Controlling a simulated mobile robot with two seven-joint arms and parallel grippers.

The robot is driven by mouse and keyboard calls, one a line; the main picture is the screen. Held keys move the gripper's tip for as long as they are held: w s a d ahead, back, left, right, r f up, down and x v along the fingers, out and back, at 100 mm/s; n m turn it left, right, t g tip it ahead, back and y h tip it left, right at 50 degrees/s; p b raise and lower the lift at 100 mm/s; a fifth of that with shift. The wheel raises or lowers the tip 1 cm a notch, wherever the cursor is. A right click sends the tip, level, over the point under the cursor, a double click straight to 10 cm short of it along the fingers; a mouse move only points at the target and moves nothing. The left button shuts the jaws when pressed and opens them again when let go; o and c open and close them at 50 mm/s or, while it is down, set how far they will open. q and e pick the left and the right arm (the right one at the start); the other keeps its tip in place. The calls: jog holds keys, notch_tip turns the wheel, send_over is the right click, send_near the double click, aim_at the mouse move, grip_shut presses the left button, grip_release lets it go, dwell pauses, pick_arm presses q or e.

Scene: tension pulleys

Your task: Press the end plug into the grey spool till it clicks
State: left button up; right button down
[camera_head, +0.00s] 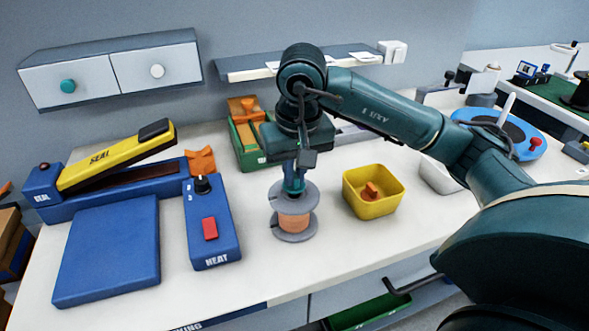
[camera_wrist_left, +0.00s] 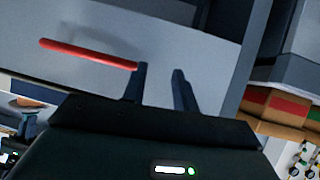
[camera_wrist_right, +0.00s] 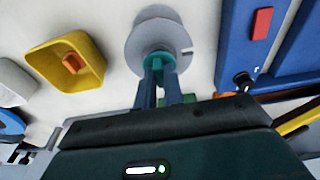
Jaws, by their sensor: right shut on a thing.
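The grey spool (camera_head: 293,226) stands upright on the white table, with orange winding between its two flanges. My right gripper (camera_head: 294,188) points down over its top. In the right wrist view, the fingers (camera_wrist_right: 160,75) are shut on the teal end plug (camera_wrist_right: 157,61), which is at the middle of the spool's upper flange (camera_wrist_right: 146,45). The fingers hide part of the plug, and I cannot tell how deep it sits. My left gripper (camera_wrist_left: 161,72) shows only in its own wrist view, open and empty, away from the spool.
A yellow bin (camera_head: 388,207) with an orange piece stands right of the spool. A blue heat box (camera_head: 213,248) and a blue and yellow sealer (camera_head: 115,155) are on the left. A green box (camera_head: 238,150) stands behind. A red bar (camera_wrist_left: 85,54) is near my left gripper.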

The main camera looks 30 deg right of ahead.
jog(key=shift+f+b, duration=0.85)
jog(key=shift+f, duration=0.15)
jog(key=shift+r, duration=0.15)
jog(key=c, duration=1.4)
grip_release()
jog(key=shift+c, duration=0.2)
